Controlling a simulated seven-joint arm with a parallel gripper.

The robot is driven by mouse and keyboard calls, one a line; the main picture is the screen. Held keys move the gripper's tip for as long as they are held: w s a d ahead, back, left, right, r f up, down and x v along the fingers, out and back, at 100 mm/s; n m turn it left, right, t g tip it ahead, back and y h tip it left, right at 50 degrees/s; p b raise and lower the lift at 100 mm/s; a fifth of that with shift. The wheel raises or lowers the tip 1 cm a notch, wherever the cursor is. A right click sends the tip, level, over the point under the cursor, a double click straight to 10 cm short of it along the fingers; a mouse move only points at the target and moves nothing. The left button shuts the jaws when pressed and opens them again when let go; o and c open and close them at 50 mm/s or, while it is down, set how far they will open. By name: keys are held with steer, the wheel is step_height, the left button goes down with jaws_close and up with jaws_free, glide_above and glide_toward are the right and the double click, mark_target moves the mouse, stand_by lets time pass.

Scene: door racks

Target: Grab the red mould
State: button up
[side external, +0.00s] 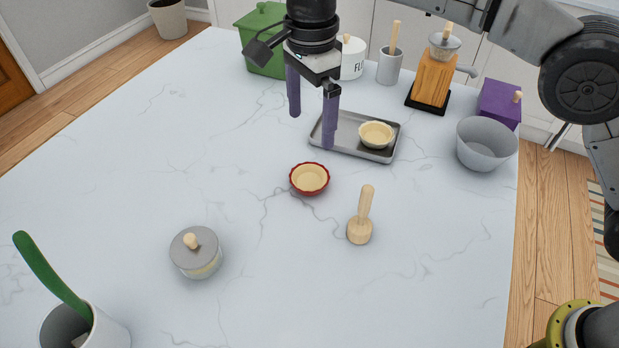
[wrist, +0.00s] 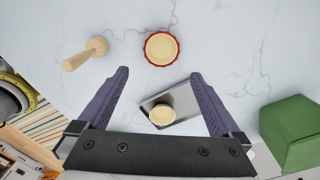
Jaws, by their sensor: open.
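The red mould (side external: 310,178) is a small round fluted dish with a cream-coloured inside. It sits on the white marble table in front of the grey tray (side external: 354,149). In the wrist view the red mould (wrist: 161,49) lies at the upper middle, beyond the fingertips. My gripper (side external: 312,130) has purple fingers, spread apart and empty. It hangs above the table near the tray's left end, behind the mould and apart from it. My gripper also shows in the wrist view (wrist: 160,72), open, with nothing between the fingers.
A cream mould (side external: 376,134) sits on the tray. A green box (side external: 262,40), a grinder (side external: 433,75) and a grey bowl (side external: 486,143) stand behind. The table's left side is clear.

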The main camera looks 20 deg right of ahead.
mark_target(310, 181)
steer(key=f, duration=1.2)
steer(key=shift+w+f, duration=0.2)
steer(key=shift+f, duration=0.15)
steer(key=shift+c, duration=0.3)
steer(key=c, duration=1.2)
steer(key=shift+r, duration=0.1)
steer(key=shift+c, duration=0.3)
